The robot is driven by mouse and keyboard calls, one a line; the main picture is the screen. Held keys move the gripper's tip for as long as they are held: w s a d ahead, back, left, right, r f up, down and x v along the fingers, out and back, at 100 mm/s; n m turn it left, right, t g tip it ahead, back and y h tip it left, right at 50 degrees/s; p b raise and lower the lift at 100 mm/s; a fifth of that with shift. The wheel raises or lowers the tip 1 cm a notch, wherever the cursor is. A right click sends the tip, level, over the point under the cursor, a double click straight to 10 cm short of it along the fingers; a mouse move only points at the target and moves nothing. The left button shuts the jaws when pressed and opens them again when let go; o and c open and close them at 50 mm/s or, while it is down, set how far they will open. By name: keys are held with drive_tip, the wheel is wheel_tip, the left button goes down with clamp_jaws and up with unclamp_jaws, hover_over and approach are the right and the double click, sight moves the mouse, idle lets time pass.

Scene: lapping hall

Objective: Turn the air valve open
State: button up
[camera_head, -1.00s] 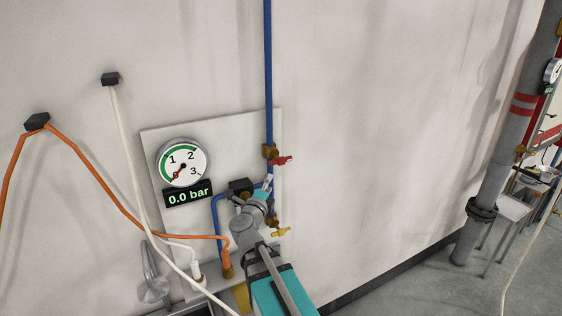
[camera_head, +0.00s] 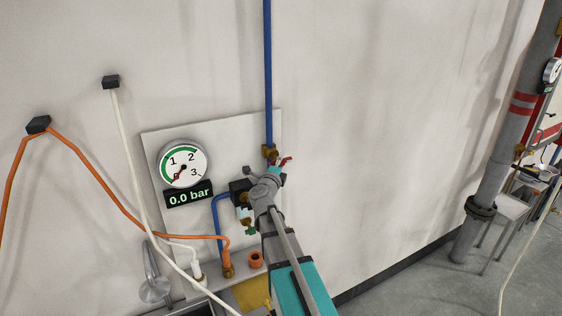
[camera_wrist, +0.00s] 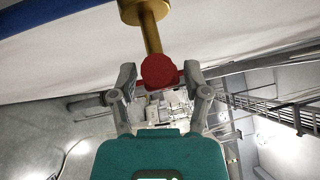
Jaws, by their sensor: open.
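The air valve (camera_head: 269,151) is a brass fitting on the blue pipe, with a red handle (camera_head: 287,160) showing to its right. In the wrist view the red handle (camera_wrist: 158,71) sits at the end of a brass stem (camera_wrist: 151,32). My gripper (camera_wrist: 160,76) is open, with one finger on each side of the red handle; I cannot tell if either touches it. In the head view my gripper (camera_head: 270,178) is just below the valve and hides part of the handle. The round gauge (camera_head: 183,163) has its needle low, and its display (camera_head: 188,193) reads 0.0 bar.
The blue pipe (camera_head: 268,75) runs up the wall from the pale panel (camera_head: 225,140). An orange hose (camera_head: 90,165) and a white hose (camera_head: 127,150) hang at left. The wall to the right is bare.

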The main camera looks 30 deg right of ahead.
drive_tip(key=shift+w+d, duration=0.3)
clamp_jaws()
idle(0.3)
